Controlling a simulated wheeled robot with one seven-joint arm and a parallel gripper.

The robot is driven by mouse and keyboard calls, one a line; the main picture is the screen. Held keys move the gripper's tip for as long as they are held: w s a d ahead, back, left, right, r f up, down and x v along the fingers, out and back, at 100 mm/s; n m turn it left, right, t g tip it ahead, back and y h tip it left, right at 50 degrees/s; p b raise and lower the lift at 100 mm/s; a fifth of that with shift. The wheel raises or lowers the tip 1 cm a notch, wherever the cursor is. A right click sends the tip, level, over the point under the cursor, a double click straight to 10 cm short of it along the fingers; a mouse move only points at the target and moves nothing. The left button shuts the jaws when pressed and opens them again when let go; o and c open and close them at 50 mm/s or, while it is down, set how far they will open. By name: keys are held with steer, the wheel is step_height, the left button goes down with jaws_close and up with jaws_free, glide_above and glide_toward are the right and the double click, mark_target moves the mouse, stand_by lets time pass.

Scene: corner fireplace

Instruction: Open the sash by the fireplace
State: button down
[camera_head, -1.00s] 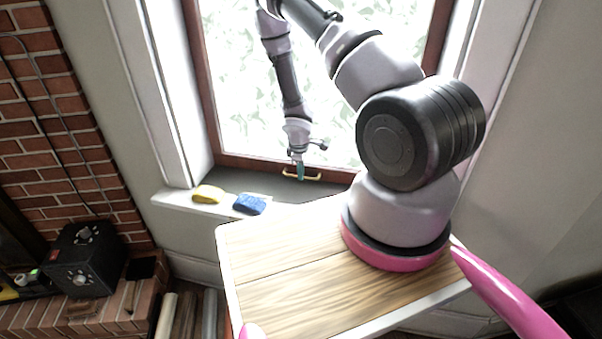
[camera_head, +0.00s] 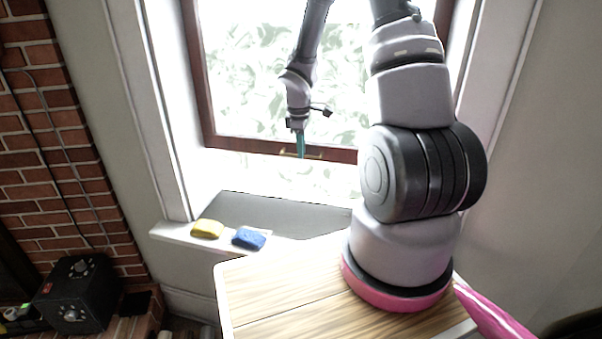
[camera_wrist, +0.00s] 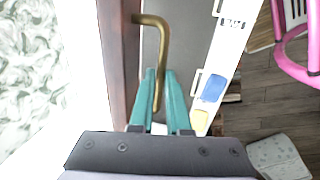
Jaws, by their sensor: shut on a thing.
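The window sash (camera_head: 243,144) has a dark red-brown frame and bright glass. It stands raised, with a bright gap between its bottom rail and the grey sill (camera_head: 290,213). A brass handle (camera_head: 315,157) sits on the bottom rail; in the wrist view the handle (camera_wrist: 153,20) is a bent bar. My gripper (camera_head: 301,153) is at this handle.
A yellow sponge (camera_head: 208,229) and a blue sponge (camera_head: 249,238) lie on the white ledge (camera_head: 178,236). A black box (camera_head: 75,295) stands on the brick hearth at lower left. Brick wall (camera_head: 50,150) rises at left.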

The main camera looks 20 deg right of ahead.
step_height(320, 180, up, 6)
stand_by(0.5)
steer(key=c, duration=0.9)
jaws_free()
steer(key=shift+s+a+r, duration=0.2)
steer(key=shift+s+r, duration=0.05)
steer(key=shift+r, duration=1.5)
steer(key=shift+s+a+r, duration=0.15)
steer(key=shift+s+r, duration=0.15)
steer(key=shift+r, duration=1.5)
steer(key=shift+s+a+r, duration=0.2)
steer(key=shift+s+r, duration=0.05)
steer(key=shift+r, duration=1.5)
